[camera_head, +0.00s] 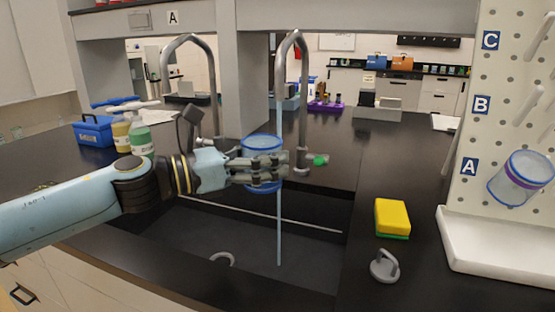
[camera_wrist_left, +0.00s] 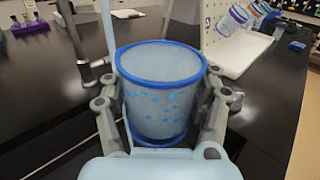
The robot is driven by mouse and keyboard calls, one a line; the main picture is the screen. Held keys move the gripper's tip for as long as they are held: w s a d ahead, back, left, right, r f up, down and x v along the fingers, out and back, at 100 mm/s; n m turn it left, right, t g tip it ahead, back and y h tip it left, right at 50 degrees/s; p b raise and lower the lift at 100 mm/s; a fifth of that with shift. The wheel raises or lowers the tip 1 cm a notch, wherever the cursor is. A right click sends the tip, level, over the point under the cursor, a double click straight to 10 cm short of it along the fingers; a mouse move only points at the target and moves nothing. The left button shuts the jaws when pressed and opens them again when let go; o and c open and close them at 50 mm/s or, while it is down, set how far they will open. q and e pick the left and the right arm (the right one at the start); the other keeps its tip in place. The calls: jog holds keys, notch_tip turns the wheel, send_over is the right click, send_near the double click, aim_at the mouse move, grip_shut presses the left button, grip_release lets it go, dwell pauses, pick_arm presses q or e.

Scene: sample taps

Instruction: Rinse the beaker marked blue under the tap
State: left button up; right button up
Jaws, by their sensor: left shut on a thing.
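My left gripper (camera_head: 262,170) is shut on a clear beaker with blue rims (camera_head: 262,143), held upright above the sink (camera_head: 240,235). The wrist view shows its fingers on both sides of the beaker (camera_wrist_left: 160,95), which has pale blue spots on its wall. The tap (camera_head: 302,90) with the green-ended handle (camera_head: 320,160) runs a thin stream of water (camera_head: 279,225) into the sink. The stream passes at the beaker's right edge in the head view and at its left rim in the wrist view. I cannot tell whether any enters it. My right gripper is out of view.
A second tap (camera_head: 213,90) stands to the left. Bottles (camera_head: 140,135) and a blue box (camera_head: 93,130) are at the left. A yellow sponge (camera_head: 392,217) lies right of the sink. A purple-banded beaker (camera_head: 520,180) hangs on the pegboard, above a white tray (camera_head: 500,248).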

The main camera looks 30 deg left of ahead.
aim_at(250, 154)
pick_arm(q)
jog(key=s+r, duration=0.1)
jog(key=s+p, duration=0.1)
jog(key=s, duration=0.1)
jog(key=s+d+r+p, duration=0.1)
jog(key=s, duration=0.1)
jog(key=shift+d+r, duration=0.1)
jog(key=shift+r, duration=0.2)
jog(key=shift+s+d+r+p, duration=0.15)
jog(key=shift+s+p, duration=0.3)
jog(key=shift+p, duration=0.6)
jog(key=shift+s+p, duration=0.3)
jog(key=shift+p, duration=0.05)
